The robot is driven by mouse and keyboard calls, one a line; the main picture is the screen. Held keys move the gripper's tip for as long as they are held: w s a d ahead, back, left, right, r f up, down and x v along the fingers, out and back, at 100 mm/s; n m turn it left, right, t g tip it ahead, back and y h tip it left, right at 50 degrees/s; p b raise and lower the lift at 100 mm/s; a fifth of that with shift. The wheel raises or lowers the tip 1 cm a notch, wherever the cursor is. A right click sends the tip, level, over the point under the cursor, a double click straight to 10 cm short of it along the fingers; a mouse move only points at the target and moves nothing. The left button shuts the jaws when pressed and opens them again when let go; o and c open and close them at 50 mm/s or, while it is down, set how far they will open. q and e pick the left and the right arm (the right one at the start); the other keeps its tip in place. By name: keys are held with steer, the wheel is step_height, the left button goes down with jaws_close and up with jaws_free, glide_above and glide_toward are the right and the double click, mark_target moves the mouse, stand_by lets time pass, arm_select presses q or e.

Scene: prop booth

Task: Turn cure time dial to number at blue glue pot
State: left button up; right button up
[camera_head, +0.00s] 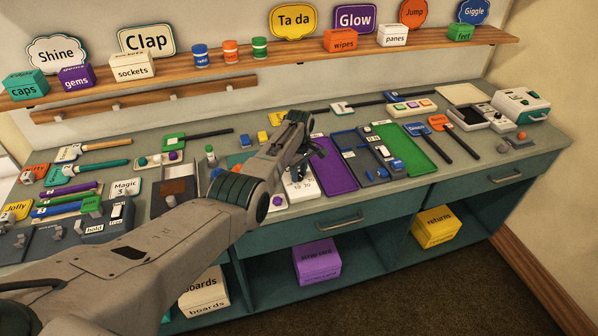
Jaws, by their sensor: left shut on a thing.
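My left gripper (299,169) reaches over the counter and points down. It is shut at a white dial panel (302,190) with small dark numbers, apparently on the dial's knob. The gripper hides the knob, so its pointer setting cannot be seen. A blue pot with a white label (200,56) stands on the upper shelf, left of an orange pot (230,51) and a green pot (260,47). The writing on these pots is too small to read. My right gripper is not in view.
A purple tray (334,166) and a green tray (419,157) lie right of the panel. Paddles, cards and small devices crowd the counter's left. A wooden shelf (330,52) with labelled boxes and signs runs along the wall. A drawer handle (341,222) sits below the counter edge.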

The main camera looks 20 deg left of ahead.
arm_select(q)
steer(key=n, duration=0.5)
steer(key=shift+r+n, duration=0.1)
steer(key=shift+n, duration=0.2)
steer(key=n, duration=0.4)
steer(key=shift+w+n, duration=0.1)
steer(key=shift+n, duration=0.3)
steer(key=o, duration=1)
steer(key=shift+r, duration=0.45)
step_height(320, 180, up, 10)
steer(key=b, duration=0.1)
